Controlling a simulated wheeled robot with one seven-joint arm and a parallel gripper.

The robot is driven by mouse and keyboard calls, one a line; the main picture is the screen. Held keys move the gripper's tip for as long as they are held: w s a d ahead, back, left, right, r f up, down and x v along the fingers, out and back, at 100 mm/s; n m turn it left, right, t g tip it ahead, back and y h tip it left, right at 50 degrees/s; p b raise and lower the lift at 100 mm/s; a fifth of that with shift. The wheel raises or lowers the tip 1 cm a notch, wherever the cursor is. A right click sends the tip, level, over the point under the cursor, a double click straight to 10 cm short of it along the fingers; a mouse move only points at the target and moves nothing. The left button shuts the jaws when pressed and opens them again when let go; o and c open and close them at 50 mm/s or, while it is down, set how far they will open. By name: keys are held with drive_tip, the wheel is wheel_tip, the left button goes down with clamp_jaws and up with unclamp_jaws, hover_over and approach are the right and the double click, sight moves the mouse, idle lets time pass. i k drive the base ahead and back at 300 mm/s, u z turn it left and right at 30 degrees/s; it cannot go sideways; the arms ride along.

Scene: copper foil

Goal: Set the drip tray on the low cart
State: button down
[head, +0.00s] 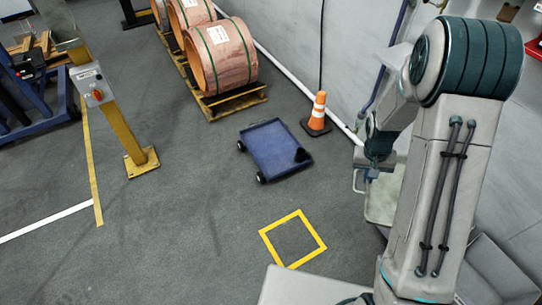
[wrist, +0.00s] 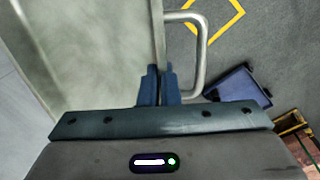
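The drip tray (head: 381,203) is a pale grey metal pan with a bar handle, seen at the right in the head view, partly hidden by my arm. In the wrist view the tray (wrist: 85,50) fills the upper left, with its handle (wrist: 201,55) beside my fingers. My gripper (wrist: 159,80) has its blue fingers close together on the tray's edge at the handle side. The tray seems to be held off the floor. The low cart (head: 273,146) is a blue flat deck on black wheels, left of the tray and apart from it. It also shows in the wrist view (wrist: 238,86).
A traffic cone (head: 318,112) stands just behind the cart near the wall. A yellow floor square (head: 293,239) lies in front of it. Copper coils (head: 221,57) sit on a pallet behind. A yellow post (head: 128,127) stands left. The floor around the cart's front is clear.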

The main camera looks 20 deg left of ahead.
sight(268, 143)
drive_tip(key=u, duration=0.55)
drive_tip(key=i, duration=0.7)
drive_tip(key=u, duration=0.7)
drive_tip(key=i, duration=1.6)
drive_tip(key=z, duration=0.5)
